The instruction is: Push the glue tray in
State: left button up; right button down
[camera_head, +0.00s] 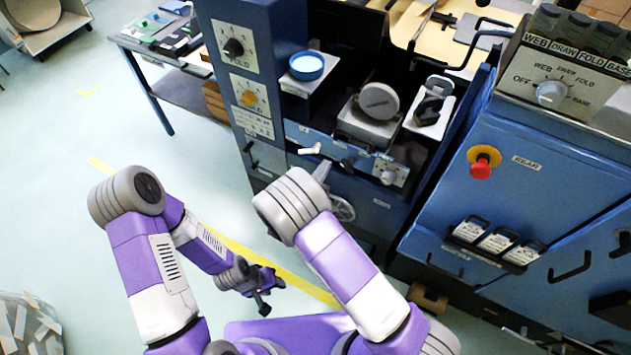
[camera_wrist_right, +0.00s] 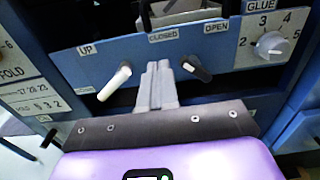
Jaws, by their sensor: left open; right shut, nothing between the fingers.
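A light grey tray-like box (camera_head: 368,129) sticks out of the blue machine below a grey round disc; I cannot tell for sure that it is the glue tray. Its lower part shows at the top of the right wrist view (camera_wrist_right: 182,14), above the CLOSED label. My right gripper (camera_wrist_right: 158,70) is shut and empty, its fingertips at the blue panel between a white lever (camera_wrist_right: 115,83) and a black lever (camera_wrist_right: 197,68). Contact cannot be told. In the head view my right arm mostly hides it. My left gripper (camera_head: 264,291) is open and empty, low over the floor.
A GLUE knob (camera_wrist_right: 270,45) sits right of the levers. A blue round pot (camera_head: 307,67) stands on a ledge at the upper left of the machine. A blue cabinet with a red button (camera_head: 481,170) stands to the right.

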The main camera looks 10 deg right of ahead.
aim_at(338, 147)
pick_arm(q)
jog(key=shift+f+b, duration=0.3)
jog(key=shift+f, duration=0.1)
pick_arm(e)
jog(key=x, duration=0.6)
